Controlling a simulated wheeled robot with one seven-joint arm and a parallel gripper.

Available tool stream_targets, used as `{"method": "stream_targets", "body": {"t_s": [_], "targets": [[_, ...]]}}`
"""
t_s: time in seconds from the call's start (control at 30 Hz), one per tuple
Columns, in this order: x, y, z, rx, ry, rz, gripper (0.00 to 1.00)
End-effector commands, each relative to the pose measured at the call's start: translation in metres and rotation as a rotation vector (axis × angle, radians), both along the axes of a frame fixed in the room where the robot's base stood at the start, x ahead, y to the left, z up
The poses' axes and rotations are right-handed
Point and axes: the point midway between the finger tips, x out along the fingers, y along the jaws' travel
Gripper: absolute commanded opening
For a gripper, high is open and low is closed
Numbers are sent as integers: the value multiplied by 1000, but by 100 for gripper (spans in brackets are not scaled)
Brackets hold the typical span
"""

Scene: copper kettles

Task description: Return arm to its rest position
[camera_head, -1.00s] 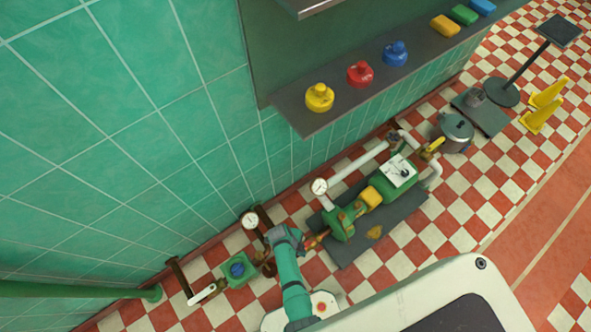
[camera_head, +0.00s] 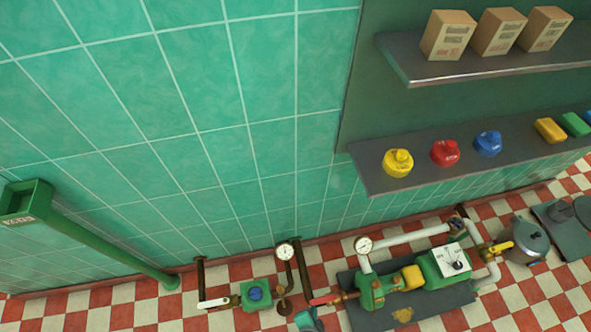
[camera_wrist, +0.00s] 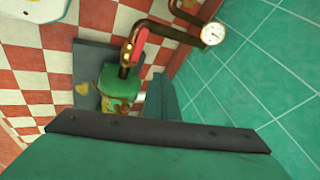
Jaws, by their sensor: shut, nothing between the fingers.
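My gripper (camera_head: 309,320) shows only as a small teal and dark piece at the bottom edge of the head view. It is in front of the pipework, just left of the green pump. In the wrist view, my gripper (camera_wrist: 160,97) is shut and empty, partly hidden behind a dark bar. It points toward the floor and wall; I see no object held. Most of my arm is outside the head view.
The green pump (camera_head: 381,287) with pipes and a gauge (camera_head: 364,245) stands along the wall. A red-handled valve (camera_head: 325,299) is close to my gripper. A green post (camera_head: 110,247) stands left.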

Motion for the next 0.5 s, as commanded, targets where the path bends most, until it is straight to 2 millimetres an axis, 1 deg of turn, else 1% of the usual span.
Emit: {"method": "stream_targets", "body": {"t_s": [0.03,0.07,0.1,0.17,0.2,0.27,0.3,0.37,0.4,0.47,0.5], "targets": [[-7,6,22,-31,-42,77,0],[-8,10,36,-54,-70,123,0],[-10,14,55,-87,-110,186,0],[-12,22,86,-138,-169,274,0],[-14,27,107,-177,-209,329,0],[-16,33,141,-239,-269,408,0],[-17,38,164,-284,-308,455,0],[-20,44,200,-356,-367,523,0],[-21,47,226,-407,-407,565,0],[-23,52,263,-484,-462,618,0],[-24,55,287,-535,-496,648,0]]}}
